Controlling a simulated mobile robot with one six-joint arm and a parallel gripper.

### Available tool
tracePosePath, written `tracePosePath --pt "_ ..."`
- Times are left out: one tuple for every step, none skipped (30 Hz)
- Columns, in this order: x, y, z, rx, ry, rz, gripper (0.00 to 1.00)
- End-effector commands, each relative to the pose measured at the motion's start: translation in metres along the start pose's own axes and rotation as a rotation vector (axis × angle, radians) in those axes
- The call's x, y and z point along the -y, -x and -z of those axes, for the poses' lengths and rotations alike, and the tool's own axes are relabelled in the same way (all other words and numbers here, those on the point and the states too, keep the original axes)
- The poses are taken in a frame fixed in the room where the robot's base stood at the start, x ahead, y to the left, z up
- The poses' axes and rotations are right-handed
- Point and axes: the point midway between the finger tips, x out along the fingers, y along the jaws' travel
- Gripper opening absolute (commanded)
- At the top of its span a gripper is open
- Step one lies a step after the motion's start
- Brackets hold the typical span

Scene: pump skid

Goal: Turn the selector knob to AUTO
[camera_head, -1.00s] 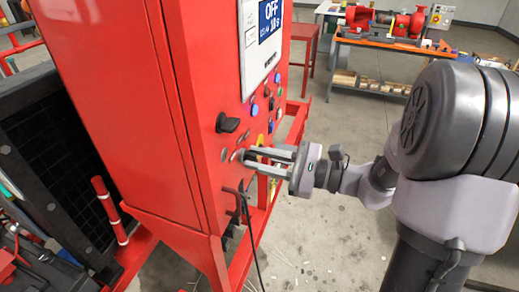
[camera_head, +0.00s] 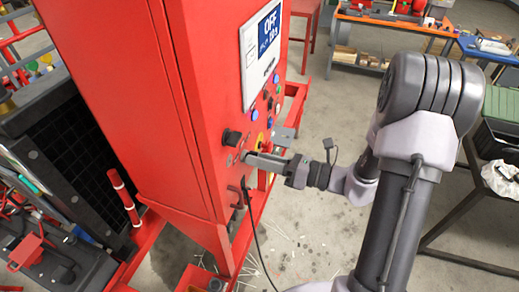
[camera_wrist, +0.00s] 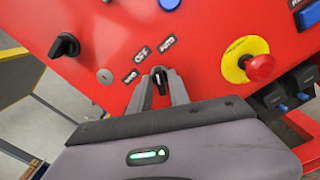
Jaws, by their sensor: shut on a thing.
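The selector knob (camera_wrist: 161,80) is a small black knob on the red panel, held between my fingertips in the wrist view. The labels HAND (camera_wrist: 130,77), OFF (camera_wrist: 142,54) and AUTO (camera_wrist: 167,44) fan around it, from left to upper right. My gripper (camera_wrist: 159,84) is shut on the knob, and the fingers hide much of it. I cannot tell exactly which label the knob points to. In the head view my gripper (camera_head: 248,157) reaches the panel from the right, and the fingers hide the knob there.
A larger black rotary handle (camera_wrist: 64,46) is left of the labels. A red emergency button on a yellow ring (camera_wrist: 258,66) is to the right, near dark blue-black switches (camera_wrist: 285,95). A black cable (camera_head: 258,230) hangs below my gripper.

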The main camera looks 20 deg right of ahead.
Motion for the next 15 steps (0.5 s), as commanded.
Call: tracePosePath --pt "-0.0024 -0.0001 -0.0028 -0.003 -0.038 -0.001 0.0" --pt "-0.0023 -0.0001 -0.0029 -0.003 -0.063 -0.001 0.0" --pt "-0.0022 -0.0001 -0.0025 -0.003 -0.095 -0.001 0.0" --pt "-0.0021 -0.0001 -0.0024 -0.003 -0.118 -0.001 0.0" --pt "-0.002 -0.0001 -0.0024 -0.003 -0.14 -0.001 0.0" --pt "-0.0019 -0.0001 -0.0021 -0.003 -0.168 -0.001 0.0" --pt "-0.0018 -0.0001 -0.0018 -0.003 -0.189 -0.001 0.0" --pt "-0.0017 -0.0001 -0.0017 -0.003 -0.208 -0.001 0.0" --pt "-0.0017 -0.0001 -0.0016 -0.003 -0.232 -0.001 0.0" --pt "-0.0015 -0.0001 -0.0013 -0.003 -0.249 -0.001 0.0" --pt "-0.0014 -0.0001 -0.001 -0.003 -0.265 -0.001 0.0" --pt "-0.0013 -0.0001 -0.0009 -0.003 -0.285 -0.001 0.0" --pt "-0.0012 -0.0001 -0.0008 -0.003 -0.297 -0.001 0.0" --pt "-0.0011 -0.0001 -0.0007 -0.003 -0.31 -0.001 0.0" --pt "-0.0009 -0.0001 -0.0005 -0.003 -0.325 -0.001 0.0"
